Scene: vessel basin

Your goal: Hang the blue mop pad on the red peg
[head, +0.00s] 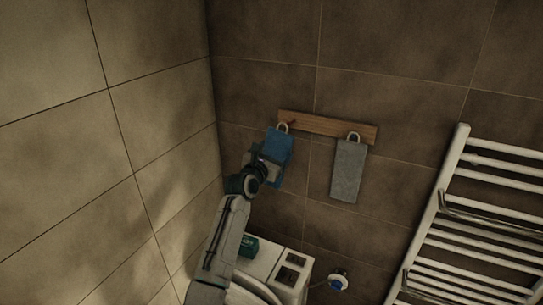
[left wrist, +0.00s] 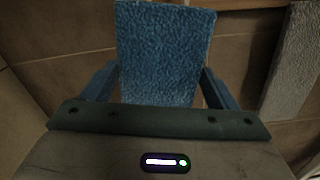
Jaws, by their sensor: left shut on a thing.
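The blue mop pad (head: 279,144) is held upright in front of the left end of the wooden peg board (head: 328,127). A pale loop shows at its top edge, close to the red peg (head: 291,122). I cannot tell whether the loop is around the peg or only in front of it. My left gripper (head: 264,165) is shut on the pad. My right gripper is not in view.
A grey pad (head: 348,171) hangs by its loop from the right part of the board. A white unit (head: 293,268) stands below, with a green object (head: 249,246) beside my arm. Tiled walls meet at the left corner.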

